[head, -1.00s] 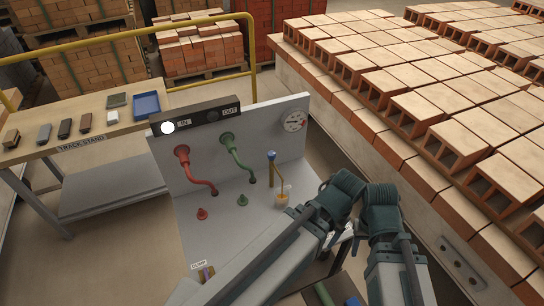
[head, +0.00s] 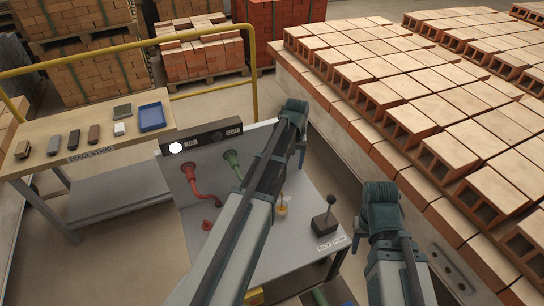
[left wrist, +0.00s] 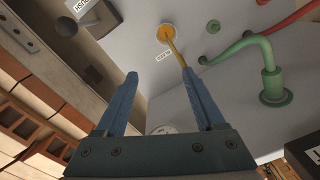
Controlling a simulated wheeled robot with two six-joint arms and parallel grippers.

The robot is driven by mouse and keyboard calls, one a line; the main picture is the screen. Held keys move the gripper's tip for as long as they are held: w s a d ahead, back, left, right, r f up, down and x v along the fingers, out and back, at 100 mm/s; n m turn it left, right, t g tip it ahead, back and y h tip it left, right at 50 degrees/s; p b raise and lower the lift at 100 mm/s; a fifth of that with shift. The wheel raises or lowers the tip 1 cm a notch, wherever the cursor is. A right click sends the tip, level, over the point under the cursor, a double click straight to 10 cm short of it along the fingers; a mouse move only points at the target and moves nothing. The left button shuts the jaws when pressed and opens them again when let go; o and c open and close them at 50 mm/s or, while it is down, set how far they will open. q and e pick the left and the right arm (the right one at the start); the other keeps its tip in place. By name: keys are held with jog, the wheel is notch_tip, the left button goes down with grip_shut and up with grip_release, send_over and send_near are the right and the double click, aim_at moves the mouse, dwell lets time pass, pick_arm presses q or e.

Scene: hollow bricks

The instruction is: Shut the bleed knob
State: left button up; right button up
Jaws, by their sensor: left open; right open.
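The bleed knob does not show now. My left arm covers its place on the upright panel (head: 262,133) in the head view, and a finger may cover it in the left wrist view. The thin yellow bleed pipe (left wrist: 174,46) runs from a small cup (left wrist: 166,33) and passes behind the right-hand finger in the left wrist view. The cup also shows in the head view (head: 282,209). My left gripper (left wrist: 158,73) is open, with nothing seen between its blue fingers, facing the panel and bench. My right gripper is out of view.
A green pipe (left wrist: 240,46) and a red pipe (head: 203,187) stand out from the panel. A black lever (head: 325,219) stands on the bench, right of the cup. A track stand table (head: 90,135) is at left, and stacked hollow bricks (head: 420,95) at right.

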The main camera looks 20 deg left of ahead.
pick_arm(q)
jog(key=w+a+r+n+p, duration=0.25)
jog(key=w+a, duration=0.25)
jog(key=a, duration=0.4)
jog(key=f+b, duration=0.6)
jog(key=b, duration=0.1)
jog(key=f+b, duration=0.7)
jog(key=shift+s+a+f+b, duration=0.15)
jog(key=shift+s+f+b, duration=0.05)
jog(key=shift+b, duration=0.1)
pick_arm(e)
notch_tip(320, 180, down, 11)
pick_arm(q)
jog(key=shift+r, duration=0.1)
pick_arm(e)
jog(key=shift+r, duration=0.1)
pick_arm(q)
grip_shut()
